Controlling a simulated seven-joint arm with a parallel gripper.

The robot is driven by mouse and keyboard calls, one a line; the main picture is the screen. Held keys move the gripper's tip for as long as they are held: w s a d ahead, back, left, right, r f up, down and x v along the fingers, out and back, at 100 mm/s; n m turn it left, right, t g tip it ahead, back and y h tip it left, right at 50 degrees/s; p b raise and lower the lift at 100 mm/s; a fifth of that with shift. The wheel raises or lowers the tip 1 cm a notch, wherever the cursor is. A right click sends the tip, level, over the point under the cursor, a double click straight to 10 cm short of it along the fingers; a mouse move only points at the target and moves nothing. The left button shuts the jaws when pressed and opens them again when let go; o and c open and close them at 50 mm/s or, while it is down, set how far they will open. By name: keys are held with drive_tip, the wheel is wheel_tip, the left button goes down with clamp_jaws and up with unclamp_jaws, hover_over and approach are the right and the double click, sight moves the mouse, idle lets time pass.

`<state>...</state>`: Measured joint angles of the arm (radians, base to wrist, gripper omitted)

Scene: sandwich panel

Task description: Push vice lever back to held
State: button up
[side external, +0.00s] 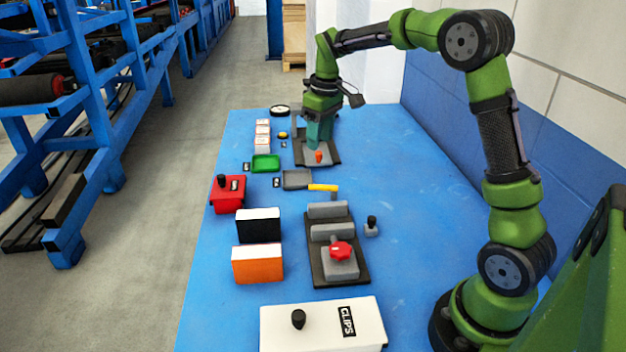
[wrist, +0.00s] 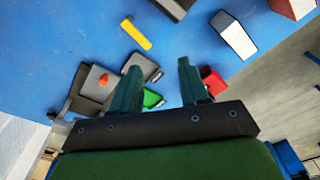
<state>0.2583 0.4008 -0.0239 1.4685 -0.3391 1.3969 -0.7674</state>
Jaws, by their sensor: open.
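The vice (side external: 331,234) has a dark base, two grey jaws and a red star-shaped handle (side external: 341,250) at its near end. I cannot tell which part is the lever. One end of what seems to be the vice shows at the top of the wrist view (wrist: 172,8). My gripper (side external: 319,140) is open and points down over a dark plate (side external: 301,155) at the far end of the table, well away from the vice. A small orange peg (side external: 319,157) stands on that plate, close to the fingers. In the wrist view the peg (wrist: 103,79) is left of the fingers.
A yellow bar (side external: 322,187) lies beyond the vice. A grey tray (side external: 296,180), green tray (side external: 266,163) and red box (side external: 228,196) are nearby. Black (side external: 258,227) and orange (side external: 257,265) boxes stand left of the vice. A white CLIPS box (side external: 322,325) is nearest.

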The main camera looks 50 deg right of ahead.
sight(317, 186)
drive_tip(key=w+d+n+g, duration=0.1)
drive_tip(key=w+d+n, duration=0.3)
drive_tip(key=n, duration=0.2)
wheel_tip(317, 186, down, 16)
drive_tip(key=shift+f, duration=0.15)
idle(0.3)
clamp_jaws()
